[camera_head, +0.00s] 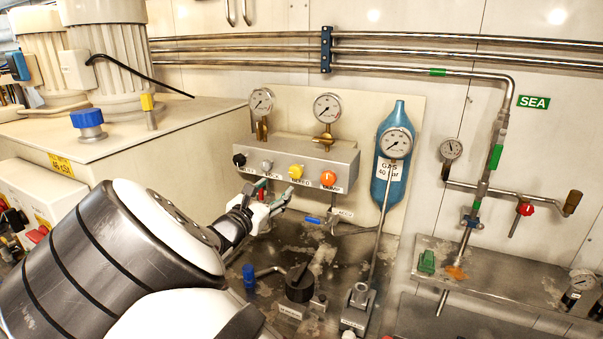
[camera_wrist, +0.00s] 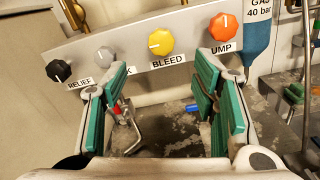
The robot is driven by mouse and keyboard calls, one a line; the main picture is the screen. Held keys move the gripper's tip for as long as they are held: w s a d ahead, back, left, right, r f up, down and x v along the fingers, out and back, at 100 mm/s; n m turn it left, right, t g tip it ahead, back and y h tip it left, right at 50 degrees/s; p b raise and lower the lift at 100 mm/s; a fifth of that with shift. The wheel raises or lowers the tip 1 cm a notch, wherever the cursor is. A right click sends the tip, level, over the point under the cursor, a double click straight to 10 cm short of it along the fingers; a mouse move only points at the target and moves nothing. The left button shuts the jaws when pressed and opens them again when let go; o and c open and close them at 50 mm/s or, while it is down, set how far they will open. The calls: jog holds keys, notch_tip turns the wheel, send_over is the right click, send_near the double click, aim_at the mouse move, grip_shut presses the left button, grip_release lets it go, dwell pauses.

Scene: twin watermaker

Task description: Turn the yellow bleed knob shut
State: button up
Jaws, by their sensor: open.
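The yellow bleed knob (camera_head: 296,171) is on the front of a grey manifold block (camera_head: 322,150), above a label that reads BLEED. It also shows in the wrist view (camera_wrist: 160,43), above and between my fingers, with a pale pointer mark toward its left side. My gripper (camera_head: 273,197) is open, below and a little left of the knob in the head view. In the wrist view its two green-padded fingers (camera_wrist: 162,92) stand wide apart with nothing between them. The knob is apart from both fingers and fully visible.
A black RELIEF knob (camera_wrist: 59,71), a grey knob (camera_wrist: 105,56) and an orange knob (camera_wrist: 222,27) share the block. The right finger is close below the orange knob. A blue gas bottle (camera_head: 393,150) with a gauge stands right of the block. Valves and a worn metal top (camera_head: 330,255) lie below.

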aim_at(294, 173)
jog(key=x, duration=1.3)
jog(key=shift+w, duration=0.15)
jog(key=c, duration=1.2)
